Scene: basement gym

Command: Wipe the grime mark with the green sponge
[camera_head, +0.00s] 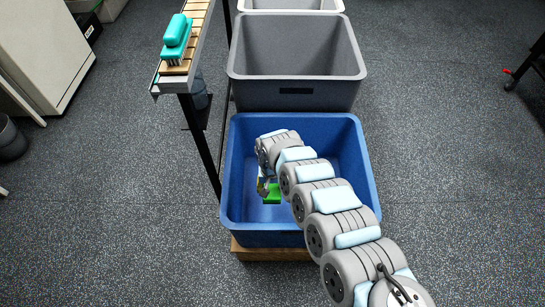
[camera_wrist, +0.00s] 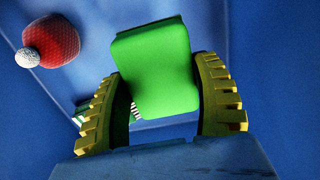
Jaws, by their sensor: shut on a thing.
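The green sponge (camera_wrist: 155,75) is held between the two yellow ridged fingers of my gripper (camera_wrist: 158,88) in the wrist view. In the head view the sponge (camera_head: 273,194) shows as a small green block inside the blue bin (camera_head: 232,180). My gripper (camera_head: 264,186) reaches down into this bin and is partly hidden by my arm. I cannot make out a grime mark in either view.
The wrist view shows a red and white object (camera_wrist: 52,42) and a partly hidden green-and-white striped item (camera_wrist: 88,113) in the bin. A grey bin (camera_head: 295,95) stands behind. A teal brush (camera_head: 176,37) rests on a slatted wooden shelf (camera_head: 196,18).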

